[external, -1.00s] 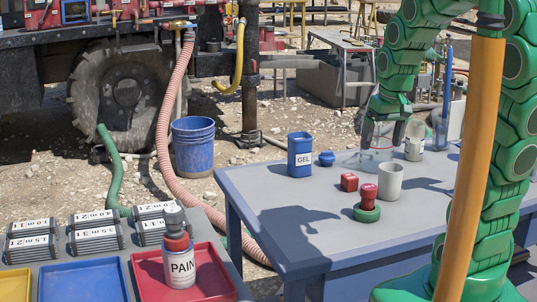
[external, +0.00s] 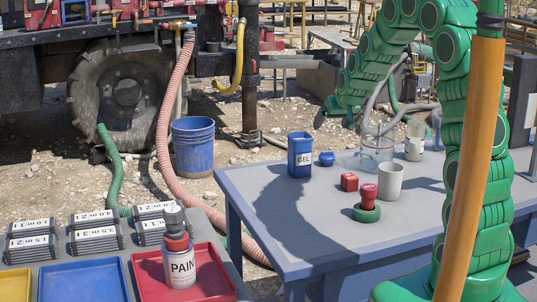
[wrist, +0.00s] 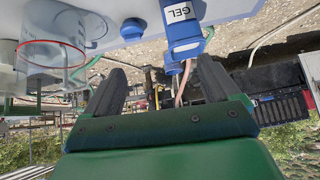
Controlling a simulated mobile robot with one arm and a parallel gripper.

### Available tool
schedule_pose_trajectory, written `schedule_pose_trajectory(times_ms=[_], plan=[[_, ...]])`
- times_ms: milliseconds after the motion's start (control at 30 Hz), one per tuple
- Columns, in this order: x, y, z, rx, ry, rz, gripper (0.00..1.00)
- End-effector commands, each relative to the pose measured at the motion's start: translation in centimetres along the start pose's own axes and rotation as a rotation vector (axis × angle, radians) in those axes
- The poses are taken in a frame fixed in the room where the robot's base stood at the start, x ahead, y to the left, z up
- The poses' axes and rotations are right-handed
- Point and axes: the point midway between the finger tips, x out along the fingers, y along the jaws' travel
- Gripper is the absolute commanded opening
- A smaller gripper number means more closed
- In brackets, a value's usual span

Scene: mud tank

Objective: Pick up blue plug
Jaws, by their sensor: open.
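The blue plug (external: 326,158) is a small round knob on the grey table, just right of the blue GEL bottle (external: 299,155). In the wrist view the plug (wrist: 132,28) lies near the top, left of the GEL bottle (wrist: 182,32). My gripper (wrist: 162,82) is open, with its two dark fingers spread and nothing between them. The plug lies beyond the fingertips, apart from them. In the external view my gripper end is above and beyond the plug, and its fingers are hard to make out.
A clear jar with a red rim (external: 376,145) stands right of the plug. The table's front left is clear.

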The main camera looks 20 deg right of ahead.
Motion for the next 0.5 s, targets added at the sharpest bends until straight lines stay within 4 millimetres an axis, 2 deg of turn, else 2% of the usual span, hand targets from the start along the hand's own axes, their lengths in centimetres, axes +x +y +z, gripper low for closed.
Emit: schedule_pose_trajectory(times_ms=[33, 200, 500], plan=[[1.4, 0.3, -0.5, 0.003, 0.021, 0.006, 0.89], [5.3, 1.4, -2.9, 0.011, 0.112, 0.031, 0.89], [11.2, 3.6, -5.8, 0.02, 0.255, 0.084, 0.89]])
